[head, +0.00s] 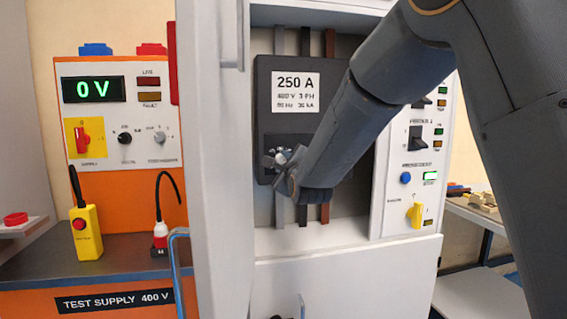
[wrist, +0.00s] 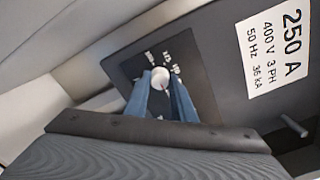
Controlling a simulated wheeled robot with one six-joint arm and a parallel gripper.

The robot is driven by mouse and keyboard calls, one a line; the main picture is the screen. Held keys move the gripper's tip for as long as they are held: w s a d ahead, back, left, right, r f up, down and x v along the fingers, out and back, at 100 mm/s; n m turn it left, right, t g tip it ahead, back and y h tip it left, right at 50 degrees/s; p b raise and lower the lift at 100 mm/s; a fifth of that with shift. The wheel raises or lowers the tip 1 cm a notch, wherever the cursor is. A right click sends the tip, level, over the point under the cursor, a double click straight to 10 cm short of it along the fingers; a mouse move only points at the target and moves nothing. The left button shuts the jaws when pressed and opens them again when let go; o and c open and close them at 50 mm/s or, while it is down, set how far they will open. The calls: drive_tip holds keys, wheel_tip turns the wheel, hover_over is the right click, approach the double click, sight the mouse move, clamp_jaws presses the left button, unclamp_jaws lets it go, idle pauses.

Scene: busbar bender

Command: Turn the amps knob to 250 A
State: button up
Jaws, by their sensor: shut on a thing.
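The breaker's white label (head: 295,92) reads 250 A, 400 V, 3 PH.
The open cabinet door (head: 215,160) stands close left of my gripper. Three busbars (head: 279,208) run above and below the breaker. A panel with switches and a yellow knob (head: 414,214) is at right. The orange test supply (head: 90,215) at left displays 0 V.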

drive_tip(key=o, duration=1.1)
drive_tip(key=shift+c, duration=0.2)
drive_tip(key=v, duration=0.7)
drive_tip(key=shift+s+b, duration=0.4)
drive_tip(key=shift+d, duration=0.15)
drive_tip(key=s+d+f+n+g+h+p, duration=0.3)
drive_tip(key=s+d+f+n+g+p, duration=0.2)
drive_tip(key=s+d+f+n+g, duration=0.6)
drive_tip(key=s+d+f+n+g+p, duration=0.1)
drive_tip(key=s+d+f+n+g, duration=0.1)
drive_tip(key=s, duration=0.6)
drive_tip(key=s+d+f+n+g+h+p, duration=0.1)
drive_tip(key=s+d+f+n, duration=0.3)
drive_tip(key=s, duration=0.5)
drive_tip(key=s+d+f+n+g+h+p, duration=0.1)
drive_tip(key=s+d+f+n+g, duration=0.2)
drive_tip(key=s, duration=0.6)
drive_tip(key=shift+s+d+f+n+p, duration=0.25)
drive_tip(key=shift+d+f+n+p, duration=0.1)
drive_tip(key=shift+d+n, duration=0.45)
